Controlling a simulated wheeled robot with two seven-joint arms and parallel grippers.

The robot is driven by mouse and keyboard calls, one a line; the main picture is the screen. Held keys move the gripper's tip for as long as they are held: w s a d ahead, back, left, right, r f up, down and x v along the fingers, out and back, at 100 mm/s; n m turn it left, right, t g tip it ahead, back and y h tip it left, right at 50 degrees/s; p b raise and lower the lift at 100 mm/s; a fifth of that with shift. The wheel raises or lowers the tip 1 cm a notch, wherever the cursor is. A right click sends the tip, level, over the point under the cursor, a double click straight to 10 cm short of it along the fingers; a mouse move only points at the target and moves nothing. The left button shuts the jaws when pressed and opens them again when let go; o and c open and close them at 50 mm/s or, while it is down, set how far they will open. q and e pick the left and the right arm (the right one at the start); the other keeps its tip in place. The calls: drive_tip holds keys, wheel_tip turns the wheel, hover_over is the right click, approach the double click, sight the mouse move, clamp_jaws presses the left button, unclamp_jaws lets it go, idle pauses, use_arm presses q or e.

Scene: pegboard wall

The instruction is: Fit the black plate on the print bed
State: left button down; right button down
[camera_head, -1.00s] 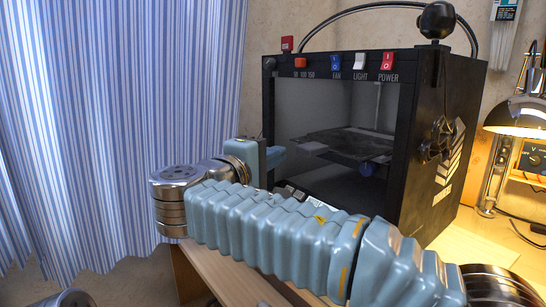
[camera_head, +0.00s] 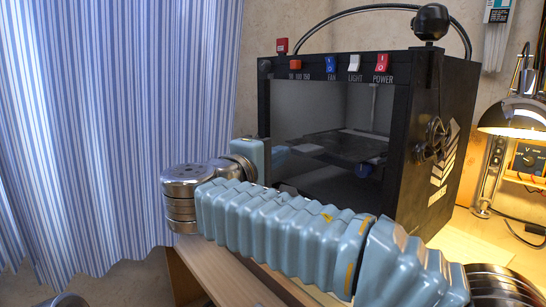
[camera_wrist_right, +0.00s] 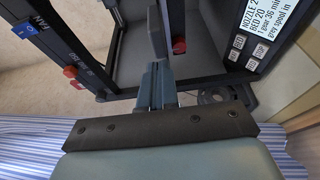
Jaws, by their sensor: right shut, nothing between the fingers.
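The black plate (camera_head: 345,143) lies flat, level with the print bed inside the open-fronted printer. In the head view, plate and bed merge into one dark slab, so I cannot tell their edges apart or how squarely the plate sits. In the right wrist view, a dark slab of the bed or plate (camera_wrist_right: 157,32) shows nearly edge-on, with a red knob (camera_wrist_right: 179,45) beside it. My right gripper (camera_head: 281,150) reaches through the left part of the printer opening. Its fingers (camera_wrist_right: 157,72) are shut and empty, pointing at the slab's edge, apparently just short of it. My left gripper is out of view.
The printer's black frame (camera_head: 400,140) surrounds the opening, with switches along its top. A display with buttons (camera_wrist_right: 258,35) sits below the opening. A lit lamp (camera_head: 515,115) stands at right, a striped curtain (camera_head: 110,120) hangs at left. The wooden table edge (camera_head: 225,270) is in front.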

sight(297, 152)
drive_tip(key=shift+w+d, duration=0.55)
drive_tip(key=shift+d, duration=0.3)
drive_tip(key=shift+w+d, duration=0.55)
drive_tip(key=shift+d, duration=0.3)
drive_tip(key=shift+w+d, duration=0.55)
drive_tip(key=shift+d, duration=0.3)
drive_tip(key=s+a, duration=0.4)
drive_tip(key=a, duration=0.2)
drive_tip(key=shift+s+a, duration=0.2)
drive_tip(key=shift+a, duration=0.15)
